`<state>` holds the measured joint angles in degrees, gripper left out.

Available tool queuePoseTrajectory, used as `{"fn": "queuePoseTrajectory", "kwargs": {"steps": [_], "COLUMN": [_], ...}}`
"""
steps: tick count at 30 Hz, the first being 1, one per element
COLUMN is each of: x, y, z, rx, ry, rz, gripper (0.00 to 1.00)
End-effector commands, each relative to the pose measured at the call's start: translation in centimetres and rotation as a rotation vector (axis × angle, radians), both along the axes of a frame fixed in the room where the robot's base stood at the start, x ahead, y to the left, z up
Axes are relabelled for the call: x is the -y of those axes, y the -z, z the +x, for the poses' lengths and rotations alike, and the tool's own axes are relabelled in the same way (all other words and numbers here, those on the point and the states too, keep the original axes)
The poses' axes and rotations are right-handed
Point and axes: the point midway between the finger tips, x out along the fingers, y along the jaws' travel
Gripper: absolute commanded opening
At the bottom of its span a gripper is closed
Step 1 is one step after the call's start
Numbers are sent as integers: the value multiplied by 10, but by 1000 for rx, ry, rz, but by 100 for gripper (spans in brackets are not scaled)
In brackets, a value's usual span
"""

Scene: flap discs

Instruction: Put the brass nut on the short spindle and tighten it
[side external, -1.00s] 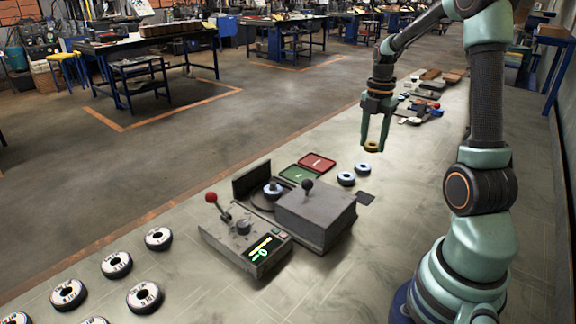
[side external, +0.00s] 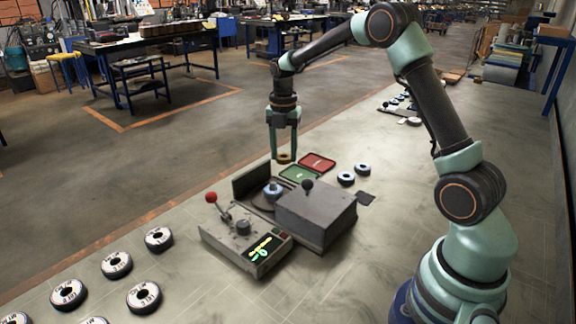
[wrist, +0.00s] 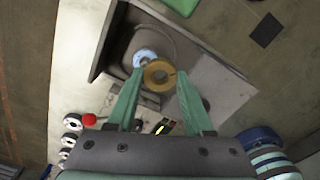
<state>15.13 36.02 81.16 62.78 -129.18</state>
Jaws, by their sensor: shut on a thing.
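My gripper (side external: 284,152) is shut on the brass nut (side external: 284,158), a ring held between the fingertips in the air above the back of the machine. In the wrist view the brass nut (wrist: 159,84) sits between the green fingers. The spindle's thread is too small to make out.
A grey machine block (side external: 318,215) with a black-knobbed lever (side external: 308,184) stands right of the disc. A control box (side external: 245,238) with a red-knobbed lever (side external: 211,198) is in front. Green (side external: 299,174) and red (side external: 318,162) trays lie behind. Two loose discs (side external: 346,178) are to the right.

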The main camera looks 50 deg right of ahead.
Motion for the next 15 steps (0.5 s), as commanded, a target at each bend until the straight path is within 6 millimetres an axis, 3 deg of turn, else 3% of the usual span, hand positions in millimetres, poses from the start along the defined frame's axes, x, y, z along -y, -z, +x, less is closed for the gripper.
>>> {"fn": "queuePoseTrajectory", "kwargs": {"steps": [6, 15], "x": [-27, -28], "y": [12, 26], "z": [16, 16], "rx": [0, 0], "ry": [-57, -60], "rz": [0, 0], "gripper": [0, 0]}}
